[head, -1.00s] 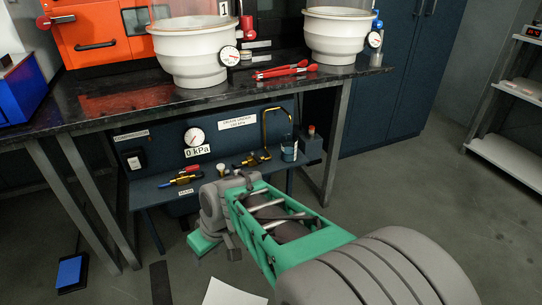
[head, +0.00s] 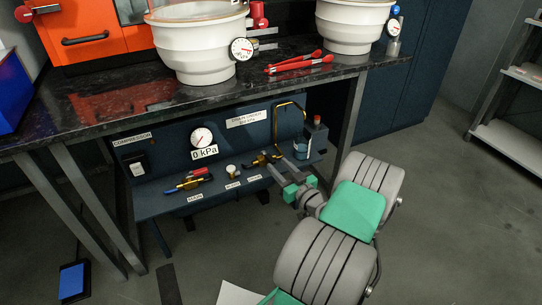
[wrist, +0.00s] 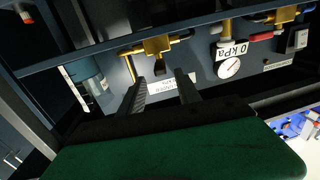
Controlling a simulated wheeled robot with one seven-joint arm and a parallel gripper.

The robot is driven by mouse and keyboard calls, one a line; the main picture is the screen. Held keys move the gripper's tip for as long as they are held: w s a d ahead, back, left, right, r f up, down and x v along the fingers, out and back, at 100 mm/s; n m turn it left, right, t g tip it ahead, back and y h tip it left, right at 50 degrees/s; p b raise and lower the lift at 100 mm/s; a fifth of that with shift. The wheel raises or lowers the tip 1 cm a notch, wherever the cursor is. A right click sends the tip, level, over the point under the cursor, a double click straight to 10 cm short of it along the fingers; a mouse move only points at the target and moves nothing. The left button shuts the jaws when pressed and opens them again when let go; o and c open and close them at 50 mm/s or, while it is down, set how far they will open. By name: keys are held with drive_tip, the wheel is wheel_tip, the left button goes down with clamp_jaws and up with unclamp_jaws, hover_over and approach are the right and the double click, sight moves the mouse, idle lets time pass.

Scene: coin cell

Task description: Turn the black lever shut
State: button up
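The black lever sits on a brass valve (head: 262,159) at the right end of the low shelf under the bench. In the wrist view the brass valve (wrist: 155,46) is just beyond the fingertips, with the small dark lever (wrist: 158,66) on it. My gripper (head: 281,169) is at the shelf's front edge, close to this valve. In the wrist view my gripper (wrist: 161,78) has its two fingers apart, with nothing held between them.
A gauge (head: 201,138) reads 0 kPa on the back panel. A bent yellow pipe (head: 291,105) and a cup (head: 301,149) are near the gripper. The bench top (head: 120,112) overhangs.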

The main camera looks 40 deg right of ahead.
sight(274, 162)
drive_tip(key=w, duration=0.3)
drive_tip(key=shift+w+d+f+b, duration=0.1)
drive_tip(key=shift+w+d+b, duration=0.1)
drive_tip(key=shift+w+b, duration=0.1)
drive_tip(key=shift+w+d, duration=0.1)
drive_tip(key=shift+w, duration=0.45)
drive_tip(key=shift+c, duration=0.4)
clamp_jaws()
